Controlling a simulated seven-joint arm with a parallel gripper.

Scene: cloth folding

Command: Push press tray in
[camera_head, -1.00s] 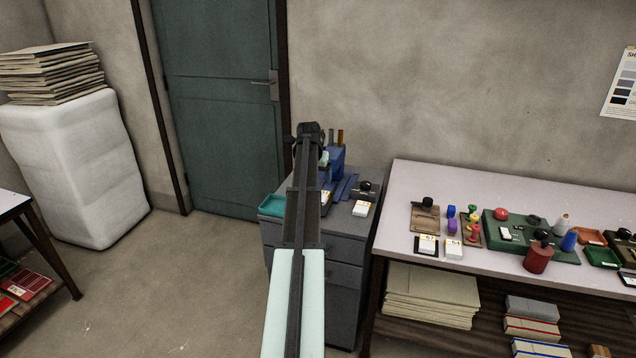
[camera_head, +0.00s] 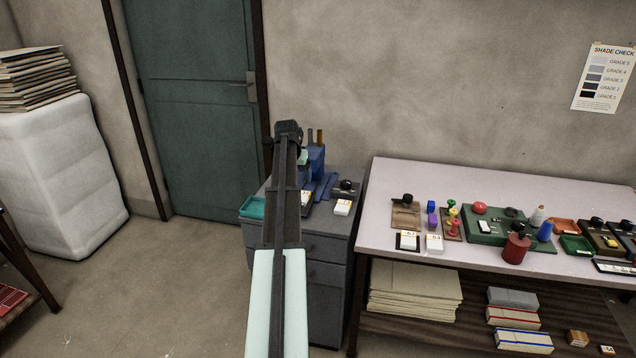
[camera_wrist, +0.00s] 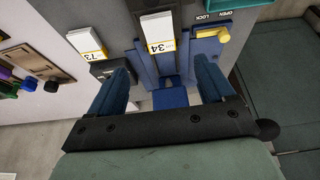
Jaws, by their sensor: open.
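The blue press (camera_head: 316,160) stands at the back of the grey cabinet, partly hidden behind my arm in the head view. In the wrist view, a blue slide piece (camera_wrist: 170,97) lies between rails and looks like the press tray. A white card numbered 34 (camera_wrist: 158,33) rests on it or just above it; I cannot tell which. A yellow lever (camera_wrist: 222,34) sits beside an "OPEN LOCK" label. My gripper (camera_wrist: 166,72) is open, with its two dark blue fingers apart on either side of the slide. I cannot tell whether they touch it.
A card numbered 73 (camera_wrist: 87,41) lies beside the slide. On the grey cabinet (camera_head: 322,247) there is a teal tray (camera_head: 252,207) at the left edge. The white table (camera_head: 380,235) at right holds stamps, cards and small trays. A door (camera_head: 190,110) is behind.

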